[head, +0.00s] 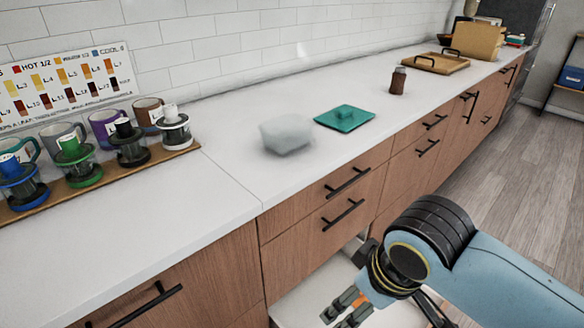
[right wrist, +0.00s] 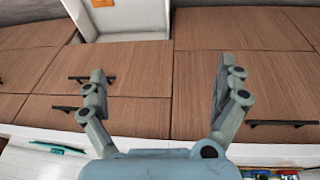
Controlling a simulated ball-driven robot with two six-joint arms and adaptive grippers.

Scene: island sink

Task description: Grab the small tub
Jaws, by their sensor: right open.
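The small tub (head: 286,135) is a translucent whitish container on the white counter, left of a flat teal piece (head: 345,118) with a raised middle, perhaps a lid. The two are apart. My right gripper (head: 345,308) is low in front of the drawer fronts, below the counter top and well away from the tub. In the right wrist view my right gripper (right wrist: 160,78) is open, with nothing between its fingers. The teal piece shows at that view's lower left (right wrist: 57,147). The tub is not clearly visible there. My left gripper is not in view.
A wooden stand with several coffee drippers (head: 80,165) and mugs is at the left. A brown bottle (head: 398,81) and a wooden tray (head: 436,63) stand farther back. Dark drawer handles (head: 348,183) jut out below the counter edge. The counter in front of the tub is clear.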

